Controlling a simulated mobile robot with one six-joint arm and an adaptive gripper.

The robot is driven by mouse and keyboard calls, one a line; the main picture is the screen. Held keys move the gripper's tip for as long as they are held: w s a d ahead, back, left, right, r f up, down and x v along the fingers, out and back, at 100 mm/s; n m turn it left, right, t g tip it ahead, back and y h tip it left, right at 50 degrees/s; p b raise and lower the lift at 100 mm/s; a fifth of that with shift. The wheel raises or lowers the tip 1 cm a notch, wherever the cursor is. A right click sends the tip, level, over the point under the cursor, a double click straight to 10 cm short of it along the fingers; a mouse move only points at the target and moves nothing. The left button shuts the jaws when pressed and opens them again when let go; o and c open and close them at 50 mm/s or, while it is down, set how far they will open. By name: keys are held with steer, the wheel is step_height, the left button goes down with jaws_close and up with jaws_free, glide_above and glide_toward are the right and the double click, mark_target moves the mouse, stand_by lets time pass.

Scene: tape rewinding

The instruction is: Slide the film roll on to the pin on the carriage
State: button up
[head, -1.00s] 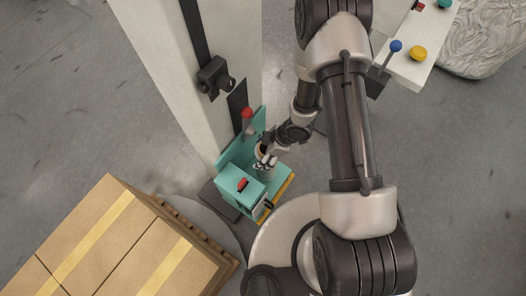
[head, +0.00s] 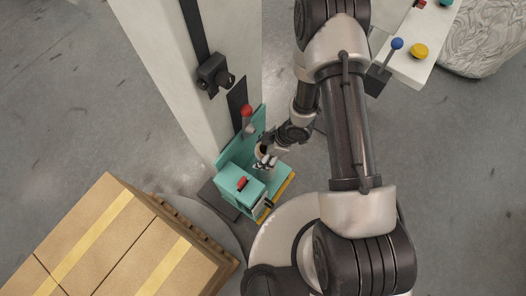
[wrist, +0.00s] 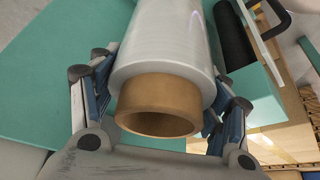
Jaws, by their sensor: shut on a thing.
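The film roll (wrist: 165,50) is a pale translucent roll on a brown cardboard core (wrist: 160,103). It fills the middle of the wrist view, with the core's open end toward the camera. My gripper (wrist: 160,90) is shut on it, with one blue-padded finger on each side. In the head view my gripper (head: 266,161) is small and sits over the teal carriage (head: 240,188), beside the column. The carriage's teal plate also shows in the wrist view (wrist: 60,70). The pin is hidden, so I cannot tell whether the roll is around it.
A black roller (wrist: 233,35) stands close to the right of the roll. The carriage has a red-knobbed lever (head: 246,111) and a red switch (head: 242,184). A white column (head: 165,70) rises behind it. Wrapped boxes (head: 110,240) stand at lower left.

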steer(key=shift+f+b, duration=0.75)
steer(key=shift+f, duration=0.35)
steer(key=shift+f+b, duration=0.35)
steer(key=shift+f, duration=0.25)
stand_by(0.5)
steer(key=o, duration=2.2)
steer(key=shift+c, duration=0.2)
steer(key=shift+o, duration=0.8)
step_height(320, 180, up, 8)
steer(key=p, duration=0.7)
steer(key=v, duration=1.2)
